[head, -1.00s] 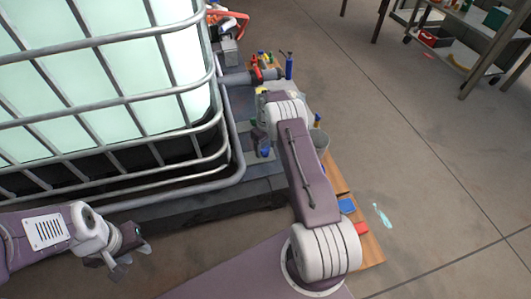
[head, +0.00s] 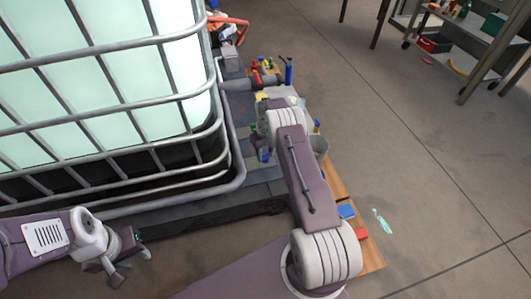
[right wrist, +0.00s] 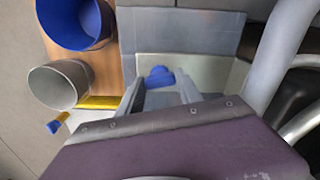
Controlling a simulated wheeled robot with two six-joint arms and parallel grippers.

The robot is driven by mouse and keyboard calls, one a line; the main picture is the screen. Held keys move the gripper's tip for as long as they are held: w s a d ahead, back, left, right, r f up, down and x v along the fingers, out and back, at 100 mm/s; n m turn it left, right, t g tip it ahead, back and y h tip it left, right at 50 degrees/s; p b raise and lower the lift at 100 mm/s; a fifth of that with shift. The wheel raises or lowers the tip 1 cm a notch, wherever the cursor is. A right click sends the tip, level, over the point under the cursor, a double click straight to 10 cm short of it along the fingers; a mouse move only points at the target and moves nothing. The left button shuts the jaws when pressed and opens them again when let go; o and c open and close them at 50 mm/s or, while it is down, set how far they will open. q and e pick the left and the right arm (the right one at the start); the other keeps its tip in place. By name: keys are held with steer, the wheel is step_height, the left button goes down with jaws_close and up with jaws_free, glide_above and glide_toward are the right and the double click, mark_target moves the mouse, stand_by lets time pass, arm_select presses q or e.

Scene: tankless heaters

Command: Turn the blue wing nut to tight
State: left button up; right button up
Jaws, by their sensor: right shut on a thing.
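In the right wrist view the blue wing nut (right wrist: 158,76) sits in front of a grey, upright-backed surface. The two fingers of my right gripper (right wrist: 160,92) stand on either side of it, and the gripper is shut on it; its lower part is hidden. In the head view my right arm reaches beside the caged tank, and its wrist hides most of the right gripper. A small blue thing (head: 265,155) shows just below it; I cannot tell if this is the wing nut. My left gripper (head: 132,266) is open and empty at lower left, in front of the tank.
A caged tank (head: 110,85) fills the left, with metal bars close to my right gripper. A grey cup (right wrist: 55,86) and a blue container (right wrist: 75,22) stand on a wooden board left of my right gripper.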

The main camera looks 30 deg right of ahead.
mark_target(265, 154)
steer(key=m+p, duration=0.1)
steer(key=m, duration=0.9)
steer(key=shift+p, duration=0.35)
steer(key=m, duration=1)
steer(key=shift+w+m, duration=0.1)
steer(key=shift+m, duration=0.3)
steer(key=o, duration=1.4)
step_height(265, 154, up, 9)
steer(key=p, duration=0.5)
